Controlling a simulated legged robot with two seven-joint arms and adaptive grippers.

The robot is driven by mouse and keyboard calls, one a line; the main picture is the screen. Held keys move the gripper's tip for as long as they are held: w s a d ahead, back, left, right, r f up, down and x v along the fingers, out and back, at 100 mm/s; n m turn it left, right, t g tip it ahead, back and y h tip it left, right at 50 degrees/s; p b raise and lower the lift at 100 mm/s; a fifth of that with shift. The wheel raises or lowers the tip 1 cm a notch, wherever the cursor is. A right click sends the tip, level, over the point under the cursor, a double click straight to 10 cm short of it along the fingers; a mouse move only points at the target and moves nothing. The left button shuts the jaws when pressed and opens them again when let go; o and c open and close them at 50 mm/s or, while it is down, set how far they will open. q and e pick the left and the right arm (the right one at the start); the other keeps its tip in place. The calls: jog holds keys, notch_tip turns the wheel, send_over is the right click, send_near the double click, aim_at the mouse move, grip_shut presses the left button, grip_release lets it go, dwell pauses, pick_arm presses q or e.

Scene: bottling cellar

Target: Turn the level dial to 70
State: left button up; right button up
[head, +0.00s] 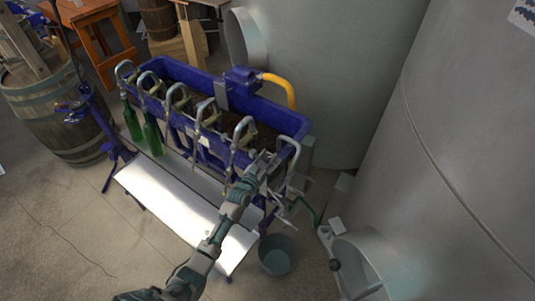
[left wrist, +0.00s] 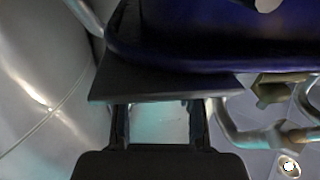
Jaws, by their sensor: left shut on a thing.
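The blue bottling trough (head: 215,108) stands mid-picture in the head view, with a row of curved metal filling spouts along its front. My left gripper (head: 262,160) is at its right end, among the last spouts. In the left wrist view my left gripper (left wrist: 158,120) has its fingers against a dark flat plate (left wrist: 165,82) below the trough's blue rim (left wrist: 190,55). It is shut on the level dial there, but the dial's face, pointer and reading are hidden. My right gripper is not in view.
Two green bottles (head: 142,131) stand under the left spouts. A white sloping tray (head: 180,203) lies in front of the trough. A bucket (head: 278,254) is on the floor to the right. Large steel tanks (head: 465,130) close off the right side. A barrel (head: 55,110) stands left.

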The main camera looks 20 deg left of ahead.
pick_arm(q)
jog(key=shift+f, duration=0.2)
jog(key=o, duration=0.9)
jog(key=shift+o, duration=1.2)
jog(key=shift+s, duration=0.1)
jog(key=shift+r, duration=0.15)
jog(key=v, duration=1.2)
